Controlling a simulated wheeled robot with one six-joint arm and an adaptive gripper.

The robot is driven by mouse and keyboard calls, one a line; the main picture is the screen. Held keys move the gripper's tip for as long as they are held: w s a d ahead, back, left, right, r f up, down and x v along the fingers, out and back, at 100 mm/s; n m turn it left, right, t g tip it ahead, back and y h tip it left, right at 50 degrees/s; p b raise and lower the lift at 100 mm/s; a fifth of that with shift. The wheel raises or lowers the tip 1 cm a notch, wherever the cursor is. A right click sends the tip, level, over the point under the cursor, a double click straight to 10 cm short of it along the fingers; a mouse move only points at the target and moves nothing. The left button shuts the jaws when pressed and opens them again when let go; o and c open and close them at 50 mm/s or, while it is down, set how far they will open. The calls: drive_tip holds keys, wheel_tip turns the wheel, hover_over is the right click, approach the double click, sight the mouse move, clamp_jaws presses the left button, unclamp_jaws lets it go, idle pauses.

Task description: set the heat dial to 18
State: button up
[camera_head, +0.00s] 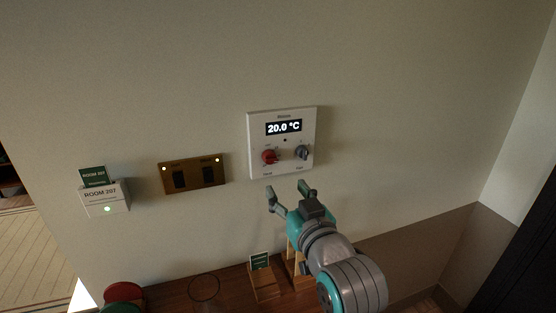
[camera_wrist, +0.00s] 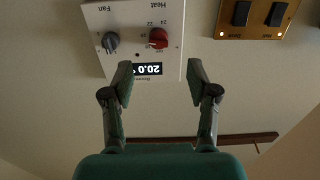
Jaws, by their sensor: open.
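The white thermostat panel (camera_head: 284,170) is on the wall, and its display (camera_head: 284,127) reads 20.0 °C. The red heat dial (camera_head: 269,157) is at its lower left, and the grey fan dial (camera_head: 302,152) is at its lower right. The wrist view shows the panel upside down, with the red heat dial (camera_wrist: 158,38) by numbers including 22 and 24 and the fan dial (camera_wrist: 111,42) beside it. My gripper (camera_head: 288,189) is open and empty, just below the panel in the head view. Its fingers (camera_wrist: 159,76) are apart from both dials.
A brass switch plate (camera_head: 193,174) and a white card holder (camera_head: 105,198) marked ROOM 207 are on the wall to the left. The wall around the panel is clear.

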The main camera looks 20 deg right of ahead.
sight(272, 162)
drive_tip(key=w, duration=0.7)
drive_tip(key=w+r, duration=0.1)
drive_tip(key=w, duration=0.3)
drive_tip(key=shift+w+d, duration=0.1)
drive_tip(key=shift+d, duration=0.05)
clamp_jaws()
